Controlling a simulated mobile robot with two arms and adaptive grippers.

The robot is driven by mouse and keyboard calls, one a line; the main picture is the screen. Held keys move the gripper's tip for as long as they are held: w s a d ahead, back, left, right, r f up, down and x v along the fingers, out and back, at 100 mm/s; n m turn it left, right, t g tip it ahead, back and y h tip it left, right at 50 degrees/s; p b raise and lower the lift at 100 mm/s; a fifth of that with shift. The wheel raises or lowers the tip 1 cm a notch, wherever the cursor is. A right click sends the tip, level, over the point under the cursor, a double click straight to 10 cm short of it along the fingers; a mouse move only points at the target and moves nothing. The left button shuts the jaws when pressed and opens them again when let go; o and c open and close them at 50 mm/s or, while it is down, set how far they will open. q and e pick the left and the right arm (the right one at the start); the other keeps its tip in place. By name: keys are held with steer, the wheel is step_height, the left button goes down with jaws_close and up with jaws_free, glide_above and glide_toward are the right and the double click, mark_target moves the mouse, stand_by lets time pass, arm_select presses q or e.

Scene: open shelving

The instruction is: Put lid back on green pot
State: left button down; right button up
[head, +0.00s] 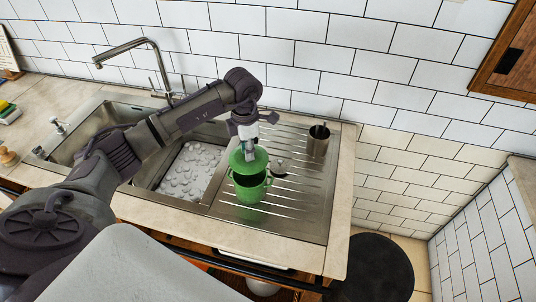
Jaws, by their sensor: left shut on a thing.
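The green pot (251,192) stands upright on the ribbed steel drainboard, its dark inside partly showing. My left gripper (247,144) is shut on the green lid (250,162) from above. The lid hangs over the pot's back and left part, slightly tilted. A dark gap shows between the lid and the pot's front rim; whether they touch at the back is hidden. The fingertips are small here and partly hidden by the gripper itself. My right gripper is not in view.
A small metal item with a dark knob (280,168) sits close right of the pot. A metal cup (318,142) stands behind it. The faucet (150,62) and sink basin (185,172) are to the left. The drainboard's right side (318,195) is clear.

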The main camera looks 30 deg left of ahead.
arm_select(q)
steer(key=shift+f, duration=0.4)
steer(key=shift+f+b, duration=1.4)
steer(key=shift+f, duration=0.6)
steer(key=shift+f+b, duration=0.75)
steer(key=shift+f, duration=0.1)
steer(key=shift+r, duration=0.1)
steer(key=shift+b, duration=0.3)
steer(key=shift+f+b, duration=0.2)
steer(key=shift+b, duration=0.2)
